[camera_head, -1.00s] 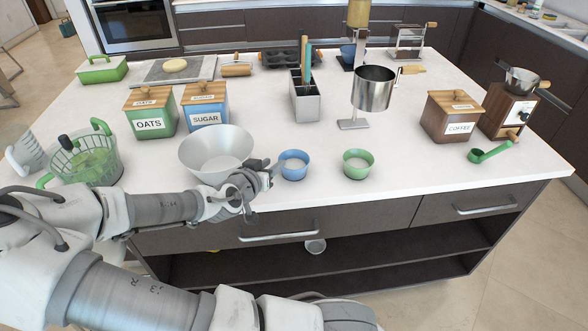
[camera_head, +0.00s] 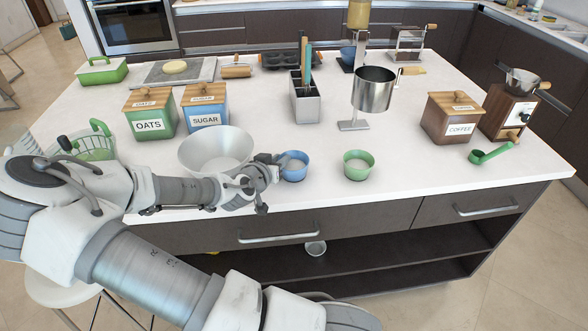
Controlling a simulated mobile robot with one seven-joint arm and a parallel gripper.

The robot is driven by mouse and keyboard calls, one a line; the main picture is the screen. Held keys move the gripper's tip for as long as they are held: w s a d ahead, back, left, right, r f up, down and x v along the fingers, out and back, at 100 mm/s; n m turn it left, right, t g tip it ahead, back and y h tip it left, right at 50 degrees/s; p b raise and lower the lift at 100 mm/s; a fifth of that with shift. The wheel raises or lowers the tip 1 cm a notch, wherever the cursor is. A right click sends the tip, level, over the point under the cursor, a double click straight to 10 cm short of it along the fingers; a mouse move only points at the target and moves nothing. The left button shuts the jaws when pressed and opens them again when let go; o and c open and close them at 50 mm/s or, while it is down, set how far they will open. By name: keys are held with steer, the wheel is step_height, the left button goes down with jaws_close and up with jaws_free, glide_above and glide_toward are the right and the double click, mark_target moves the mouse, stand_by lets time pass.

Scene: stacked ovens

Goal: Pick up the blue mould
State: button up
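The blue mould (camera_head: 294,167) is a small round cup with pale contents, standing upright near the front edge of the white island counter. My gripper (camera_head: 274,166) comes in from the left, with its tip right at the mould's left side and overlapping its edge in the view. I cannot tell whether it touches the mould. The fingers are small and partly hidden by the gripper body, so their opening is unclear. A similar green mould (camera_head: 357,165) stands to the right of the blue one.
A large white bowl (camera_head: 214,146) stands behind my wrist, close to the arm. The sugar box (camera_head: 206,106), oats box (camera_head: 150,115) and utensil holder (camera_head: 305,103) are farther back. A steel sifter (camera_head: 373,90) stands behind the green mould.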

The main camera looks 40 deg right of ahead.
jaws_close()
steer(key=shift+s+f, duration=0.15)
steer(key=shift+f, duration=0.05)
stand_by(0.9)
